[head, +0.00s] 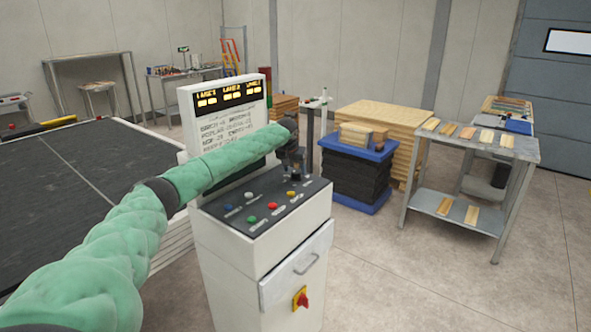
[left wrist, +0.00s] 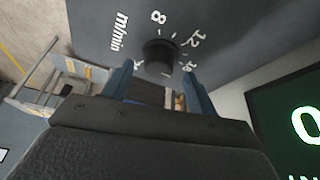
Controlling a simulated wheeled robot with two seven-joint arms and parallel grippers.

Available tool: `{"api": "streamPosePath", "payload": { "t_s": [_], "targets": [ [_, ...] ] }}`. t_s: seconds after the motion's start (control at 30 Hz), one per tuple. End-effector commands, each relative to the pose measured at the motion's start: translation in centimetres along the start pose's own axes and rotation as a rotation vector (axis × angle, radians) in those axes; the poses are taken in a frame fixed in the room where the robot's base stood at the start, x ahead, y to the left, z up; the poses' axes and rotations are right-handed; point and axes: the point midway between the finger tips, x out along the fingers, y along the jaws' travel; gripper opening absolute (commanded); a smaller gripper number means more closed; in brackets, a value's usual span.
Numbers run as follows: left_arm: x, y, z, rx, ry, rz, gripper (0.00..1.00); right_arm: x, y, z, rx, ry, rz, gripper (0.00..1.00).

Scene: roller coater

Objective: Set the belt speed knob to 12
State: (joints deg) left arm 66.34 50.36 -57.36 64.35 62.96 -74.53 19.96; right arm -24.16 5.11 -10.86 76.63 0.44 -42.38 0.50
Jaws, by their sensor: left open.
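The belt speed knob (left wrist: 158,54) is a dark round knob on a grey panel in the left wrist view. Printed around it are "m/min", 8, 12 and what looks like 16. Its pointer direction is hard to tell. My left gripper (left wrist: 158,88) is open, with its two blue fingers apart, one toward each side of the knob. I cannot tell whether they touch it. In the head view my left gripper (head: 295,170) reaches down over the far right part of the control panel (head: 240,212) and hides the knob area. My right gripper is not in view.
The panel tops a white cabinet (head: 230,255) with coloured buttons (head: 272,205) and a red rotary switch (head: 301,298) on its front. A display board (head: 215,105) stands behind the panel. The dark conveyor belt (head: 70,180) lies left. Open floor (head: 400,275) is at right.

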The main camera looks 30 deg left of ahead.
Motion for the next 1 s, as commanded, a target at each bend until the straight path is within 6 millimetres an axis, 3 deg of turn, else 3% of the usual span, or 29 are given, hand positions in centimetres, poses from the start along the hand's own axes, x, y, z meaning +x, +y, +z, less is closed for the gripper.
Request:
{"api": "streamPosePath", "payload": {
  "t_s": [0.23,0.57,0.8,1.0],
  "targets": [
    [1.9,0.1,0.0,0.001,-0.001,0.0,0.58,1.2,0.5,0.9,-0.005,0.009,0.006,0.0],
    [2.2,0.1,0.0,0.001,0.0,0.0,0.58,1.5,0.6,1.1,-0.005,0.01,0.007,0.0],
    [2.2,0.1,0.0,0.001,0.0,0.0,0.15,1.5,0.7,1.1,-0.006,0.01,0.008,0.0],
    [2.2,0.1,0.0,-0.005,0.0,-0.002,0.14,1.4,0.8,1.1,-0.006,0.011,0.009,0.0]
  ]
}}
